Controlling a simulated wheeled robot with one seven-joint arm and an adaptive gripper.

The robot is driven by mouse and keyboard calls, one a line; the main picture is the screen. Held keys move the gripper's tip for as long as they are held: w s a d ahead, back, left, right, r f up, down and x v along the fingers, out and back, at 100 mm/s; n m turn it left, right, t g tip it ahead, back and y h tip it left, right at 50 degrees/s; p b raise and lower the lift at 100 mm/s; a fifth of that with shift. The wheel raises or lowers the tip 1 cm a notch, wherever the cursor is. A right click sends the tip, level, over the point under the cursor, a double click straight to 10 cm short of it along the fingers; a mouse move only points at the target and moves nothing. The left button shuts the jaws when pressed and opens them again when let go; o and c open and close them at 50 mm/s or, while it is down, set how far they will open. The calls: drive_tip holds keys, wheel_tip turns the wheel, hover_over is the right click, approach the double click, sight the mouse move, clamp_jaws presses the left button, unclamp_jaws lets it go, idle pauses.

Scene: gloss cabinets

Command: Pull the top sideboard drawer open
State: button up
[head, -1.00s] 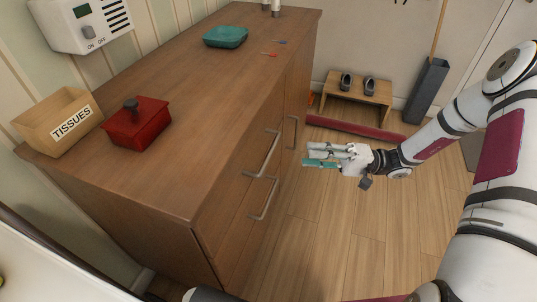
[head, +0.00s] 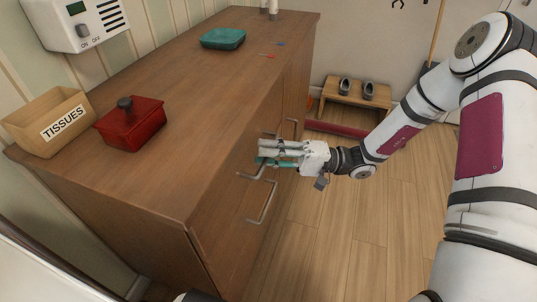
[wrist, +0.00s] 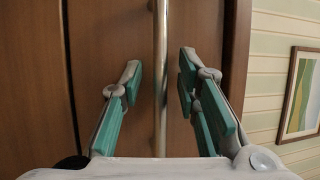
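The brown wooden sideboard (head: 150,195) stands at the left in the head view. Its top drawer handle (head: 252,176), a metal bar, is partly hidden behind my gripper (head: 262,152). In the wrist view the bar (wrist: 160,75) runs upright between the two green-padded fingers of my gripper (wrist: 160,85). The fingers are open, with a gap on either side of the bar. The drawer front looks flush with the sideboard.
A lower drawer handle (head: 263,203) sits below, and another handle (head: 293,125) farther along the front. The wood floor (head: 340,230) in front is clear.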

clamp_jaws()
drive_tip(key=shift+d, duration=0.1)
